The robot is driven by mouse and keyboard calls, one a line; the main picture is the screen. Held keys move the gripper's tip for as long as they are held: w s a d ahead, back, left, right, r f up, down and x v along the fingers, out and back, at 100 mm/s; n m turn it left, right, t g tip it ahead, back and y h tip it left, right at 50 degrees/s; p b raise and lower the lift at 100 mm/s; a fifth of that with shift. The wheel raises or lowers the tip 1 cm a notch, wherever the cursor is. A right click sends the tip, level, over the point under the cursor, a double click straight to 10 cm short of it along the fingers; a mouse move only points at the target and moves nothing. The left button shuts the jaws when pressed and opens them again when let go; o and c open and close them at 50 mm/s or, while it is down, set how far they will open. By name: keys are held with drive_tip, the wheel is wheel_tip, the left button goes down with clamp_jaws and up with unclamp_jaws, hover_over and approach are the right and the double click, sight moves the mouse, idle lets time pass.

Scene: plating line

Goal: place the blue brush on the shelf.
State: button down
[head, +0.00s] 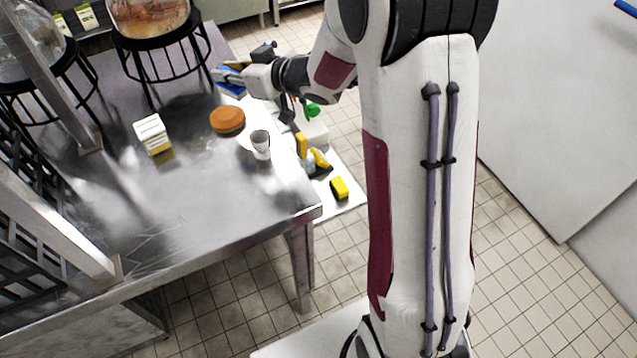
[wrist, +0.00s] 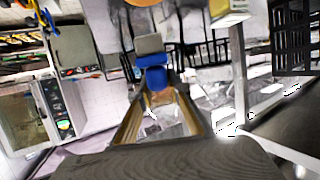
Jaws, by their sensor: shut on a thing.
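My gripper (head: 238,77) is at the far side of the metal table (head: 190,215), above its far right part. It is shut on the blue brush (head: 231,88), which shows as a small blue and pale block at the fingertips. In the wrist view the brush (wrist: 152,76) is a blue block with a grey part beyond it, between the fingertips (wrist: 155,90). The gap between the brush and the table top is hard to judge. I cannot tell for certain which surface is the shelf; a dark slatted rack (head: 25,235) stands at the left.
Near my gripper on the table are an orange-brown round thing (head: 228,119), a white cup (head: 260,141) and a white-and-yellow box (head: 152,133). A glass jar on a black stand (head: 160,43) is behind. A white surface on the right holds a yellow block (head: 339,188). The table's front is clear.

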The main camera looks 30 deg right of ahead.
drive_tip(key=shift+s+d+f+m+t+h, duration=0.8)
drive_tip(key=shift+s+d+f+m+h, duration=0.85)
drive_tip(key=shift+d+m+h, duration=2.55)
drive_tip(key=s+d+f+n+y, duration=0.1)
drive_tip(key=s+d+f, duration=0.25)
drive_tip(key=f, duration=0.55)
drive_tip(key=s+d+f+n, duration=0.15)
drive_tip(key=s+f, duration=0.25)
drive_tip(key=f, duration=0.5)
drive_tip(key=s+d+f+y, duration=0.1)
drive_tip(key=s+d+f, duration=0.3)
drive_tip(key=f, duration=0.4)
drive_tip(key=shift+n+y, duration=0.3)
drive_tip(key=shift+n, duration=0.15)
drive_tip(key=shift+w+a+r, duration=0.2)
drive_tip(key=shift+a+r, duration=0.1)
drive_tip(key=shift+r, duration=0.25)
drive_tip(key=shift+w+a+r, duration=0.2)
drive_tip(key=shift+a+r, duration=0.15)
drive_tip(key=shift+r, duration=0.25)
drive_tip(key=shift+w+a+r, duration=0.2)
drive_tip(key=shift+a+r, duration=0.1)
drive_tip(key=shift+r, duration=0.25)
